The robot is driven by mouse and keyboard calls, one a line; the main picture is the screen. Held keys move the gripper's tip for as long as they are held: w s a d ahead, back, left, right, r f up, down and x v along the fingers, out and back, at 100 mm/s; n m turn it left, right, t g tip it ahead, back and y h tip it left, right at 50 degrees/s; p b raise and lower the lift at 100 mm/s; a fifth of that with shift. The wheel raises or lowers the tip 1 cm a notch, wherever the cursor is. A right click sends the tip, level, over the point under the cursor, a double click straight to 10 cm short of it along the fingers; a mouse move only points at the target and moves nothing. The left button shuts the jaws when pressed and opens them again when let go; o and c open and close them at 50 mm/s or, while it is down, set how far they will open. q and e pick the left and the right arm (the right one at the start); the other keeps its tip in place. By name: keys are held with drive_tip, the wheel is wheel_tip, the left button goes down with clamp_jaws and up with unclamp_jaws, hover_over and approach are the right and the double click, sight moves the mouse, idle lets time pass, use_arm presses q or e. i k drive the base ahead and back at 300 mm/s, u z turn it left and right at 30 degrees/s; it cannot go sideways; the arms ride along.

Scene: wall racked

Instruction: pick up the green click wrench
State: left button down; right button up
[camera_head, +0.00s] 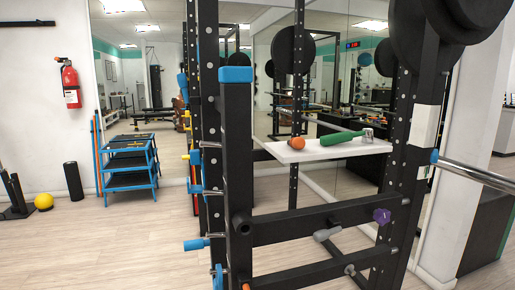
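The green click wrench (341,137) lies on a white shelf (322,152) that sits within the black rack. Neither of my grippers shows in the head view.
On the shelf are the orange object (296,143) left of the wrench and a silver can-like item (367,135) at its right. Black rack uprights (239,180) and crossbars (320,218) stand in front. A metal bar (478,174) juts out right. Open floor (110,245) lies left.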

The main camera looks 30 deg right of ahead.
sight(367, 134)
drive_tip(key=u, duration=4.1)
drive_tip(key=i, duration=0.1)
drive_tip(key=z, duration=3.2)
drive_tip(key=i, duration=0.9)
drive_tip(key=z, duration=1.1)
drive_tip(key=i, duration=0.85)
drive_tip(key=z, duration=0.75)
